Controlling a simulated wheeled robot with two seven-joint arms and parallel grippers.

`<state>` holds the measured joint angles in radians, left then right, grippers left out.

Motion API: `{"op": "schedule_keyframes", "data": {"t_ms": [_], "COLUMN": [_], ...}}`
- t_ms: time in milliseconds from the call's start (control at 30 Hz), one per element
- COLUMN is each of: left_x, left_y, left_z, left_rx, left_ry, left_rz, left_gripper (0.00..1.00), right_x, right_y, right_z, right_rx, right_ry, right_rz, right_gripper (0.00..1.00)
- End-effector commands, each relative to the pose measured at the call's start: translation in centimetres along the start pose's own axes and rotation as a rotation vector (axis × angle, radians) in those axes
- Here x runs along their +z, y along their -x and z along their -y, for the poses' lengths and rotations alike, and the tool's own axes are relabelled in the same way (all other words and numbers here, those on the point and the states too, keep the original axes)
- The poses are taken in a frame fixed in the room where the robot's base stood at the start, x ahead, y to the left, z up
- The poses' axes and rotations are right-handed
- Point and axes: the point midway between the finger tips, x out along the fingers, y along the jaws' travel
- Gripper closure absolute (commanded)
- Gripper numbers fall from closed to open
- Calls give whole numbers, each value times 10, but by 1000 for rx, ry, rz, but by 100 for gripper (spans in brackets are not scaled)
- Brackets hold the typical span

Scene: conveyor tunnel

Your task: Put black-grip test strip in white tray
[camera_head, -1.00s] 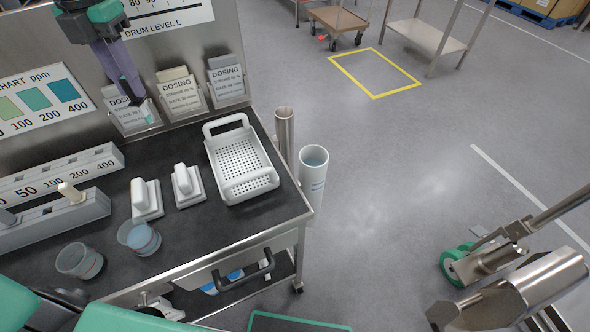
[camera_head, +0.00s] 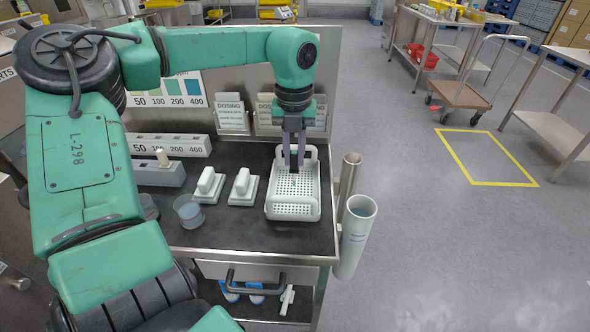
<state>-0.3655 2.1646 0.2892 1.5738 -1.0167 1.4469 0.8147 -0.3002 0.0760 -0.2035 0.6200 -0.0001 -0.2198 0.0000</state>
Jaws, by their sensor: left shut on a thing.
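The white tray (camera_head: 292,212), perforated and with a raised handle at the back, sits on the right part of the dark bench top. My left gripper (camera_head: 294,163) points down over the back half of the tray. It is shut on the black-grip test strip (camera_head: 294,157), of which only a small dark part shows between the fingers. The strip's lower end is hard to make out, and I cannot tell whether it touches the tray. My right gripper is out of view.
Two white-handled blocks (camera_head: 242,187) and a beaker of bluish liquid (camera_head: 188,211) stand left of the tray. A steel tube (camera_head: 349,180) and a white cylinder (camera_head: 354,240) stand off the bench's right edge. Dosing holders (camera_head: 231,116) line the back panel.

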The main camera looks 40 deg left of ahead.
Motion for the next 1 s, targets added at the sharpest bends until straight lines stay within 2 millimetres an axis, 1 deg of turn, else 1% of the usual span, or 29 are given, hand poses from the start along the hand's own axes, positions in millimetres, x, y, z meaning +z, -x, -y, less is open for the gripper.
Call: {"op": "schedule_keyframes", "data": {"t_ms": [133,233,467,600,633,667,700,1000], "left_x": [-1,0,0,0,0,0,0,0], "left_y": [-28,-43,-45,-50,-48,-48,-48,-46], "left_z": [0,0,0,0,0,0,0,0], "left_rx": [1,0,0,0,0,0,0,0], "left_ry": [0,0,0,0,0,0,0,0], "left_rz": [-4,-2,1,0,0,0,0,0], "left_gripper": [100,100,100,100,68,56,49,49], "right_x": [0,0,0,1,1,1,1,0], "right_y": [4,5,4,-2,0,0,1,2], "right_z": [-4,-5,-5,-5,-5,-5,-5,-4], "right_rx": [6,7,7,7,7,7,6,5], "right_ry": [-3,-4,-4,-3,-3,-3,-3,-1], "right_rz": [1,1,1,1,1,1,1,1], "right_gripper": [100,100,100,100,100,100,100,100]}}
